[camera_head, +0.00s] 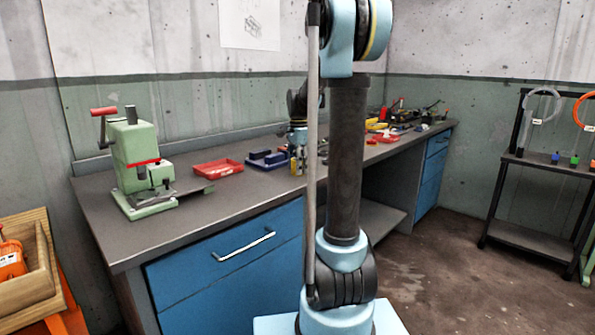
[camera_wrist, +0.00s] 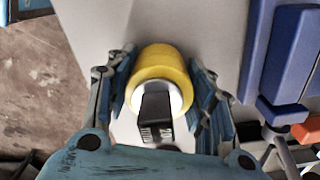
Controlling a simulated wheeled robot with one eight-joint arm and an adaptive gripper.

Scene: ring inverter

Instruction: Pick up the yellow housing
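The yellow housing (camera_wrist: 160,60) is a short round cylinder in the wrist view, with a pale inner rim and a black part showing inside its near end. My gripper (camera_wrist: 162,82) has one blue-padded finger on each side of it. The fingers are wide apart and very close to its sides; firm contact on both sides cannot be made out. In the head view my gripper is at the workbench (camera_head: 225,207), largely hidden behind my own arm.
Blue blocks (camera_wrist: 292,55) lie right of the gripper. A red tray (camera_head: 218,168) and blue parts (camera_head: 267,159) are left of it on the bench. A green press (camera_head: 140,165) stands at the bench's left end. Several tools lie at the far right end.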

